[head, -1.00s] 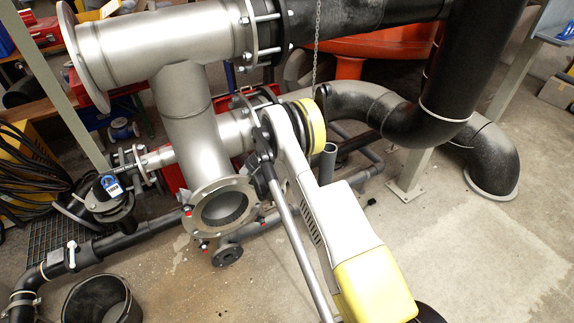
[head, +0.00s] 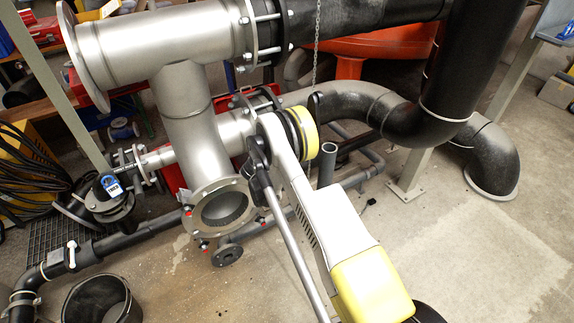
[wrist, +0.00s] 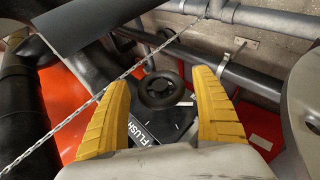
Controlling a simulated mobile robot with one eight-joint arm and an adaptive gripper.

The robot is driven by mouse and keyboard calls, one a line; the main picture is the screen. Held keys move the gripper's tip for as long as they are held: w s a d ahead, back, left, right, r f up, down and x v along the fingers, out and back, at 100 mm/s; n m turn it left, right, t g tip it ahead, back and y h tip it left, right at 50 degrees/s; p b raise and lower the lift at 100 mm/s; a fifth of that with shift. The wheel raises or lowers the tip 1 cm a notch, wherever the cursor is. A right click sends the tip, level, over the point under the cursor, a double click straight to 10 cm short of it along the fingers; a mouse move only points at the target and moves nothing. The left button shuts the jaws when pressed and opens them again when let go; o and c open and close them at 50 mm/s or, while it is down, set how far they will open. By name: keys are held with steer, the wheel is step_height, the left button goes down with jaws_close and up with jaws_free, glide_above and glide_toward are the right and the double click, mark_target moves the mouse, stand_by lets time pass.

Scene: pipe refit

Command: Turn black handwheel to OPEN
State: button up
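In the wrist view a small black handwheel (wrist: 160,90) with a dark hub sits on a dark plate between my two yellow fingers. My gripper (wrist: 160,82) is open, with a clear gap between each finger and the wheel rim. The wheel appears beyond the fingertips; I cannot tell how far. A white "FLUSH" label (wrist: 143,132) shows on the dark plate below the wheel, partly covered by the left finger. No OPEN mark is readable. In the head view my arm and the pipes hide the gripper and the handwheel.
A metal chain (wrist: 75,118) runs diagonally across the wrist view, passing near the left fingertip and the wheel. A dark pipe (wrist: 85,22) lies at upper left, with red surface (wrist: 62,88) below. In the head view an orange-red tank (head: 380,45) stands behind black pipes (head: 470,60).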

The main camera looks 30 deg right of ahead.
steer(key=v, duration=1.2)
steer(key=w+d+r+m+y+p, duration=0.15)
steer(key=d+y+p, duration=0.25)
steer(key=d+y, duration=0.4)
steer(key=shift+g, duration=0.4)
steer(key=b+x, duration=0.1)
steer(key=x, duration=0.2)
steer(key=b+x, duration=0.1)
steer(key=x, duration=0.2)
steer(key=b+x, duration=0.2)
steer(key=x, duration=0.1)
steer(key=shift+w+a+f, duration=0.15)
steer(key=shift+a+f, duration=0.1)
steer(key=shift+f, duration=0.15)
